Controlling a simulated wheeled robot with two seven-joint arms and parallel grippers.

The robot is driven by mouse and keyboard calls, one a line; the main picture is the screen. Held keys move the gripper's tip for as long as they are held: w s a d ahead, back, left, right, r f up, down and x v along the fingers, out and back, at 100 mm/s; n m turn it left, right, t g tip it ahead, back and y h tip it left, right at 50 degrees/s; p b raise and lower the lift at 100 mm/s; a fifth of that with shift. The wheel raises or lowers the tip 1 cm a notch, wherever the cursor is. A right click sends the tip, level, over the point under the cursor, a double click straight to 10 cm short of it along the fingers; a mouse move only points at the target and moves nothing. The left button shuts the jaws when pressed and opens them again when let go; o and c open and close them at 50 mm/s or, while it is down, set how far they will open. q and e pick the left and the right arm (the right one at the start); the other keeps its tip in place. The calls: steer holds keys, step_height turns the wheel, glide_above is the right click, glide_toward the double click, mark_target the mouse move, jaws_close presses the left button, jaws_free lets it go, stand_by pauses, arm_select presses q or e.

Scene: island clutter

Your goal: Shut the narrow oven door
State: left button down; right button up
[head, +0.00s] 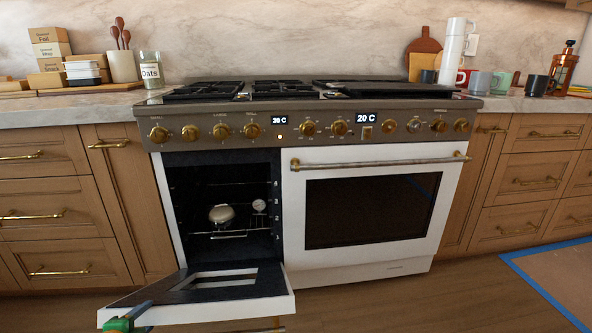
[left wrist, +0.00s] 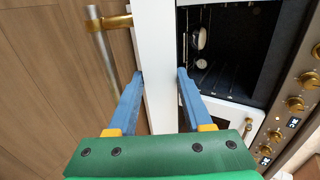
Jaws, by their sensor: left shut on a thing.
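The narrow oven door (head: 268,286) is white with a dark inner face and a small window. It is folded down, open, in front of the left oven cavity (head: 190,180). My left gripper (head: 142,312) is at the door's left outer corner in the head view. In the left wrist view its blue fingers (left wrist: 160,75) lie on either side of the white door edge (left wrist: 155,45), shut on it. The door's brass-ended handle (left wrist: 115,22) shows beyond the left finger. My right gripper is in neither view.
A pale round item (head: 221,213) and a small dial gauge (head: 259,205) are on the rack inside the cavity. The wide oven door (head: 293,240) on the right is shut. Wooden cabinets flank the range, and blue tape (head: 540,285) marks the floor at right.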

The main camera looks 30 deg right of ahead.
arm_select(q)
steer(key=shift+r, duration=0.15)
steer(key=shift+w+d+r+g+b, duration=0.2)
steer(key=shift+w+r+b, duration=0.1)
steer(key=shift+w+r, duration=0.2)
steer(key=shift+w+d+r+g+b, duration=0.15)
steer(key=shift+w+r+b, duration=0.15)
steer(key=shift+r, duration=0.3)
steer(key=shift+w+r+b, duration=0.1)
steer(key=shift+w+b, duration=0.2)
steer(key=shift+w, duration=0.05)
steer(key=shift+w+d+r+y+b, duration=0.25)
steer(key=shift+w+r+b, duration=0.25)
steer(key=shift+r+b, duration=0.25)
steer(key=shift+w+r+g, duration=0.15)
steer(key=shift+r+g, duration=0.1)
steer(key=shift+r, duration=0.05)
